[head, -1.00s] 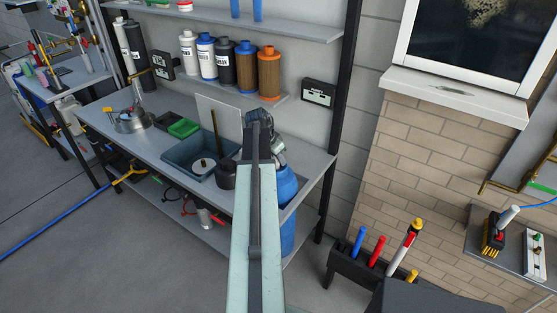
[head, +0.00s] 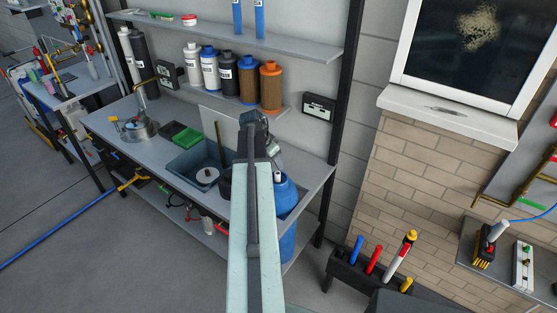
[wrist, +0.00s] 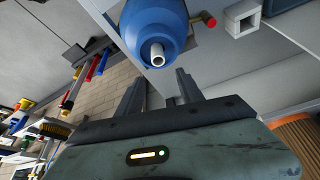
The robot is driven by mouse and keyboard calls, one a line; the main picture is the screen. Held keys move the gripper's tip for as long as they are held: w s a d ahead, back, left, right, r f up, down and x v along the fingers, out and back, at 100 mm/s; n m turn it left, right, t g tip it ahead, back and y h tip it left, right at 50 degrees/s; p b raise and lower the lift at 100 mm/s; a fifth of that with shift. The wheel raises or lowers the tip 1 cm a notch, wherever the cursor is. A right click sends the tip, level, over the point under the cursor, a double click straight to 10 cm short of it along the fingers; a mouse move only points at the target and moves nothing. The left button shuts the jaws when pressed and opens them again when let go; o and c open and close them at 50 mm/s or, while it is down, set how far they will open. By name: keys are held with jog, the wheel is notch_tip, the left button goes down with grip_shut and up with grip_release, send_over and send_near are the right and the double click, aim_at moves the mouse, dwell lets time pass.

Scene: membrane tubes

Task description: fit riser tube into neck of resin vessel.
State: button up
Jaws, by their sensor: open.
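The blue resin vessel (head: 288,235) stands at the right end of the bench, partly hidden behind my arm. It shows at the top of the wrist view (wrist: 160,18). A short white tube (wrist: 157,55) sticks out of its neck there, with an open end facing me; it also shows on the vessel's top in the head view (head: 279,177). I take it for the riser tube, but cannot tell how deep it sits. My gripper (wrist: 159,85) is open and empty. Its two fingers are apart, with the tube's end a little beyond the gap and no contact visible.
A grey-blue tub (head: 190,175) and a dark container (head: 225,184) stand left of my arm. A red-tipped fitting (wrist: 208,20) sits beside the vessel. Bottles (head: 230,78) line the shelf behind.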

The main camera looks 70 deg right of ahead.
jog(key=p+v, duration=0.2)
jog(key=v, duration=0.2)
jog(key=shift+w+r, duration=0.1)
jog(key=shift+r, duration=0.05)
jog(key=w+a+f+n+t+y, duration=0.15)
jog(key=w+a+n, duration=1.05)
jog(key=w+a, duration=1.65)
jog(key=a+n+y, duration=0.2)
jog(key=a+n, duration=1)
jog(key=a, duration=2.4)
jog(key=shift+w+f+t, duration=0.15)
jog(key=shift+w+t, duration=0.2)
jog(key=shift+w, duration=0.15)
